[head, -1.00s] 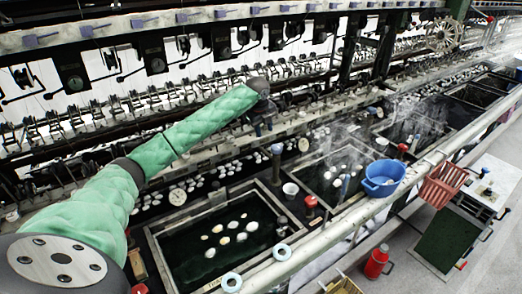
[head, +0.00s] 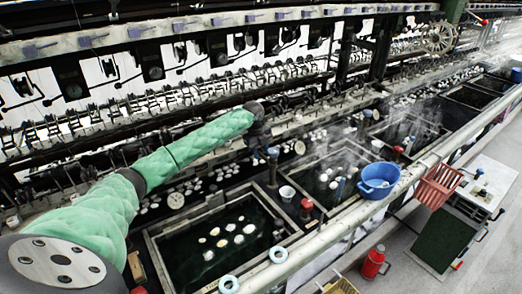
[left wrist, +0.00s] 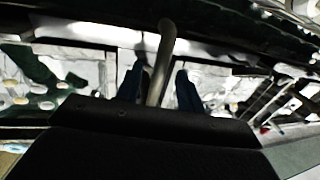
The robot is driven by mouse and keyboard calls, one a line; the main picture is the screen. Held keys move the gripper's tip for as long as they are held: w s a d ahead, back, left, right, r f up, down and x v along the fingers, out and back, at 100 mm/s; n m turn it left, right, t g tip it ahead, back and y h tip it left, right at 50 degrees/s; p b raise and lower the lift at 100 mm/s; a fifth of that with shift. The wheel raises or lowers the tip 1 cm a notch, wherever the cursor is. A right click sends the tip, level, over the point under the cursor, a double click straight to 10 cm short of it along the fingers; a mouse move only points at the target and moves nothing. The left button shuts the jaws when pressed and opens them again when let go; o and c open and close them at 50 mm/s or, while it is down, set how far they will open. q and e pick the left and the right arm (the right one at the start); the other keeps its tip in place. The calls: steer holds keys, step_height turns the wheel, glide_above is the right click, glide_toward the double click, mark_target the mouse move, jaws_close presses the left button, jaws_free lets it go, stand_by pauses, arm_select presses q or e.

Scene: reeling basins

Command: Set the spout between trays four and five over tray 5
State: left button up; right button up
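My left gripper (head: 260,138) is at the end of the green-sleeved arm, above the back edge of the basins, small and dark in the head view. In the left wrist view its two blue-tipped fingers (left wrist: 159,90) stand apart. A bent grey pipe, seemingly the spout (left wrist: 163,55), runs between them, with a gap showing on each side. In the head view the spout is too dark to make out. The near water tray (head: 163,262) holds several pale cocoons, and another tray (head: 350,152) lies beyond it. I cannot read tray numbers. My right gripper is out of view.
A blue-topped post (head: 273,153) stands close to my left gripper. A white cup (head: 287,192) and a red-topped knob (head: 307,204) stand between the two trays. A blue basin (head: 380,177) and a red basket (head: 437,186) are along the front rail.

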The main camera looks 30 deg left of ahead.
arm_select(q)
steer(key=shift+f, duration=0.25)
jaws_close()
steer(key=shift+w, duration=0.1)
